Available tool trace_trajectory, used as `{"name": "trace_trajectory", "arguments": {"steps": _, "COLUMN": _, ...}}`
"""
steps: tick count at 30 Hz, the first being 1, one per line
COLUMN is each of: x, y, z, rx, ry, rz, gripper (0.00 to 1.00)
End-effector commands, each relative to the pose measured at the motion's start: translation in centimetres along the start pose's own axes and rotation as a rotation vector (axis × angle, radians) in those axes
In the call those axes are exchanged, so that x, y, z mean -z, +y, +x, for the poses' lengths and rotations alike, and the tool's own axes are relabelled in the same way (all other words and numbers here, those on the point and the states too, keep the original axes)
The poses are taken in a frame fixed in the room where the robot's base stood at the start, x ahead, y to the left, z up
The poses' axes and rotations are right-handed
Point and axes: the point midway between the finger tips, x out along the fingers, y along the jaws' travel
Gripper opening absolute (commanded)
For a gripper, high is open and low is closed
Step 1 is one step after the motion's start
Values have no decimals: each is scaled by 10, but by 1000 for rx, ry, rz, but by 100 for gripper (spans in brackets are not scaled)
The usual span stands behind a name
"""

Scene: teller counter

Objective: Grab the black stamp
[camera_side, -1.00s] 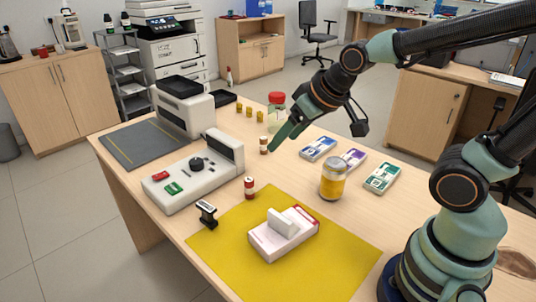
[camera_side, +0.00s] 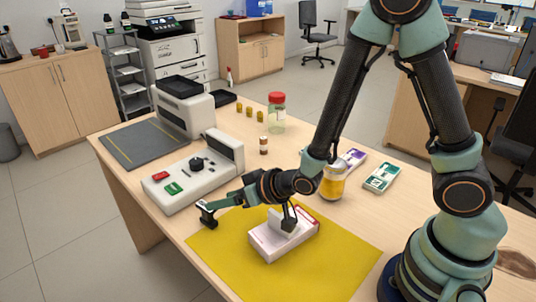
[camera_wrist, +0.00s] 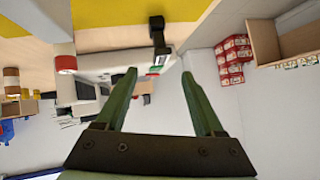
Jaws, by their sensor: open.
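The small black stamp (camera_side: 208,217) stands on the table at the left edge of the yellow mat, beside the white device. My gripper (camera_side: 216,203) reaches in low from the right, its fingertips close to the stamp's upper part. In the wrist view the stamp (camera_wrist: 157,32) shows just beyond and between the two green fingertips of my gripper (camera_wrist: 159,74). The fingers stand apart with nothing held. In the side view the fingers overlap the stamp's top, so I cannot tell whether they touch.
The white device (camera_side: 194,175) with red and green buttons stands behind the stamp. A pink-and-white box (camera_side: 270,245) lies on the yellow mat (camera_side: 330,262) under my wrist. A yellow jar (camera_side: 332,186) stands behind my arm. The mat's front is clear.

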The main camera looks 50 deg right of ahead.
Motion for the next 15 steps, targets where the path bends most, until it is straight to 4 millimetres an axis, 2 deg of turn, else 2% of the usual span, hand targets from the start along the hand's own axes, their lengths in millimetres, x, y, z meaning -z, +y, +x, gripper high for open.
{"name": "trace_trajectory", "arguments": {"steps": 9, "x": -1, "y": 0, "z": 45, "rx": 0, "ry": -2, "rz": 0, "gripper": 70}}
{"name": "trace_trajectory", "arguments": {"steps": 15, "x": -1, "y": 0, "z": 56, "rx": 0, "ry": -2, "rz": 0, "gripper": 70}}
